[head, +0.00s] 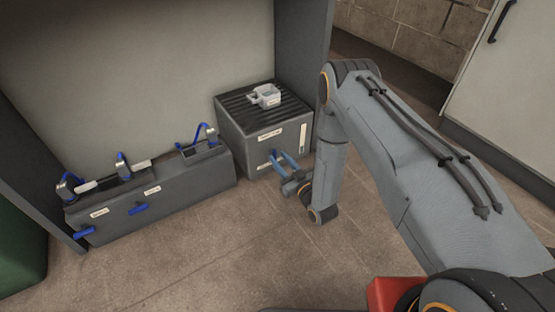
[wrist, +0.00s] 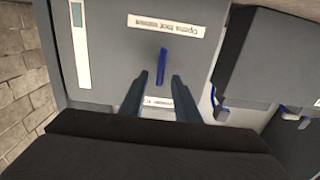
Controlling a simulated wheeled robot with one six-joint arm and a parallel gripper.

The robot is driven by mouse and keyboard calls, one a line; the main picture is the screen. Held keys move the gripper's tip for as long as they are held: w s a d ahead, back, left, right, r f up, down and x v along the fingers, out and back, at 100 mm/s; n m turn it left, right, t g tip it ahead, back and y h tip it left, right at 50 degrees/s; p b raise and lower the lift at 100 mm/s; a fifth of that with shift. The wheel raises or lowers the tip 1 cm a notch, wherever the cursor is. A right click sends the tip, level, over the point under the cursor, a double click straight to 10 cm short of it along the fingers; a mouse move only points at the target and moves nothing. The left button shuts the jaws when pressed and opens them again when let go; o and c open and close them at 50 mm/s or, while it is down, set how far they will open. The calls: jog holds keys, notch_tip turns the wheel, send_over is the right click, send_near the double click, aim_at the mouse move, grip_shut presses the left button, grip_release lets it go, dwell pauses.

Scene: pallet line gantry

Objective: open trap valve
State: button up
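The likely trap valve is a blue lever handle (wrist: 162,63) on the front of a dark grey box (head: 240,140) with a slatted top. In the wrist view the lever runs nearly straight up and down, between two white labels. My gripper (wrist: 160,75) is open, its two fingertips either side of the lever's lower end. A gap shows between each finger and the lever, and I cannot tell how deep the fingers reach. In the head view my gripper (head: 284,157) is at the box's front face and largely hides the lever.
To the left a low grey unit (head: 185,190) carries several blue handles, including a lower one (head: 138,209). Grey panels stand behind and beside. Brown floor in front is clear.

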aim_at(275, 156)
jog(key=shift+b+x, duration=0.35)
jog(key=shift+x, duration=0.75)
grip_shut()
